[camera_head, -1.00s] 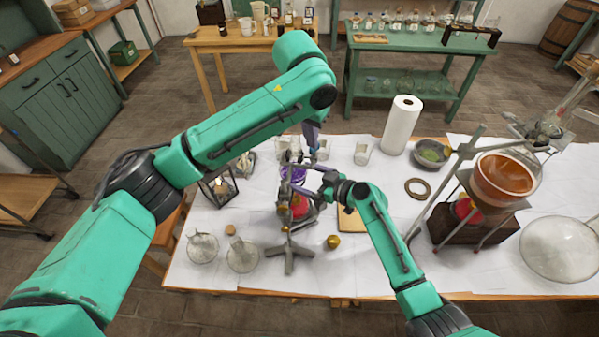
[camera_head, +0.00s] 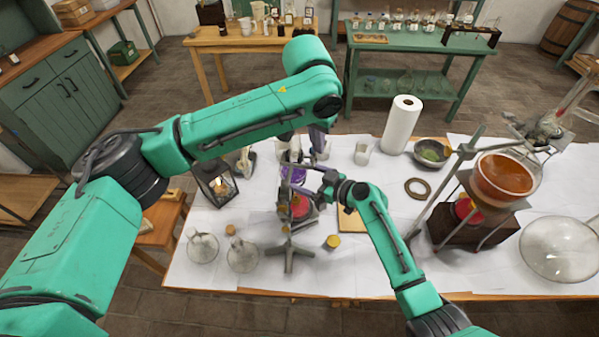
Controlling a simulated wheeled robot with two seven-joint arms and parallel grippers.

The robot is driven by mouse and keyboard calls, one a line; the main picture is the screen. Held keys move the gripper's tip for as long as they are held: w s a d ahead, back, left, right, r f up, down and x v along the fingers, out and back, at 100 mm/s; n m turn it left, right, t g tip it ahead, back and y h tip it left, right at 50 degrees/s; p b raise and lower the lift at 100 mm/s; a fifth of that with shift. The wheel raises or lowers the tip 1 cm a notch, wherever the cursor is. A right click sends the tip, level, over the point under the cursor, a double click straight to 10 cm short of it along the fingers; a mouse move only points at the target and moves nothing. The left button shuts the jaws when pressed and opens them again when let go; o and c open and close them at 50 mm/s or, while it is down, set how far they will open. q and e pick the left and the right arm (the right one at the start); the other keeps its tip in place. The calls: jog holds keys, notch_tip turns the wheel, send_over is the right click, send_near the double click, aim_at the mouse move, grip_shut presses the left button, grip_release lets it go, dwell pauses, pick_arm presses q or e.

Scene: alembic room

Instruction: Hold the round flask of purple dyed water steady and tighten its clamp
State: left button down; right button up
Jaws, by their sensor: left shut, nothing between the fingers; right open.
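The round flask of purple dyed water (camera_head: 294,175) sits in the middle of the table, held on a grey metal stand (camera_head: 289,250) above a red object (camera_head: 300,206). Its clamp is small and largely hidden among the stand and the grippers. My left gripper (camera_head: 316,150) points down from above, just right of and behind the flask; it is shut and empty. My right gripper (camera_head: 308,190) reaches in from the right at the height of the flask's lower part, beside the stand, with its jaws open. I cannot tell whether either gripper touches the flask or clamp.
A lantern (camera_head: 216,184) and two clear flasks (camera_head: 202,247) stand to the left. A brass weight (camera_head: 333,242) lies in front. An orange-filled vessel (camera_head: 504,178) stands further right.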

pick_arm(q)
jog(key=shift+f, duration=1.7)
jog(key=shift+w+d, duration=0.1)
jog(key=shift+w, duration=0.5)
jog(key=shift+w+a, duration=0.25)
jog(key=shift+a, duration=0.25)
jog(key=shift+w+a, duration=0.25)
jog(key=shift+a, duration=0.2)
jog(key=shift+a+r, duration=0.1)
jog(key=shift+s, duration=0.25)
jog(key=shift+s+d+r, duration=0.85)
jog(key=shift+d+r, duration=0.1)
jog(key=shift+r, duration=2.4)
notch_tip(320, 180, down, 7)
